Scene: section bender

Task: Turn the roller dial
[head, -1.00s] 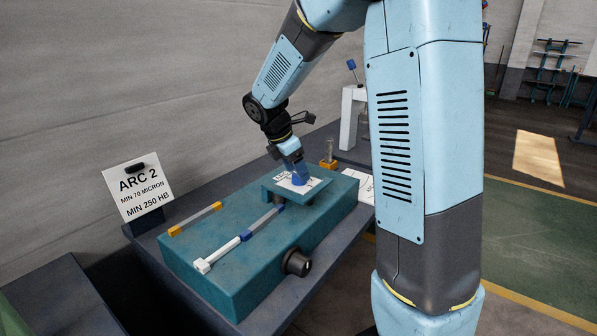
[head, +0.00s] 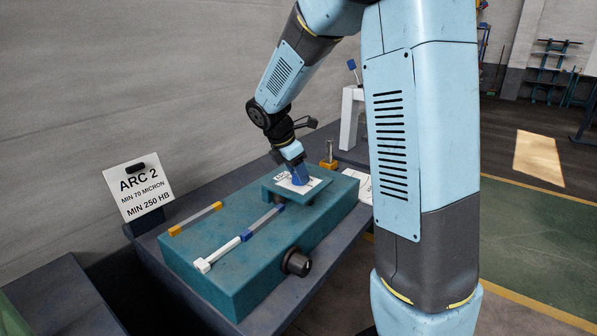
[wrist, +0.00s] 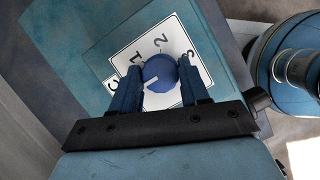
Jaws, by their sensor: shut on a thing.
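The roller dial (wrist: 160,70) is a round blue knob with a white pointer line, set on a white plate (wrist: 127,53) with printed numbers. In the wrist view the pointer line runs toward the lower left. The digits 1 and 2 show beyond the knob; others are partly hidden. My gripper (wrist: 162,75) is shut on the dial, with one blue finger on each side of it. In the head view my gripper (head: 297,176) points down at the plate on the raised block of the teal bender (head: 230,277), and the fingers mostly hide the dial.
A sign (head: 139,186) reading ARC 2, MIN 70 MICRON, MIN 250 HB stands at the left. A white-and-blue bar (head: 223,253) and an orange-ended bar (head: 195,219) lie on the bender. A dark knob (head: 297,263) sticks out of its front. An orange-based post (head: 328,163) stands behind.

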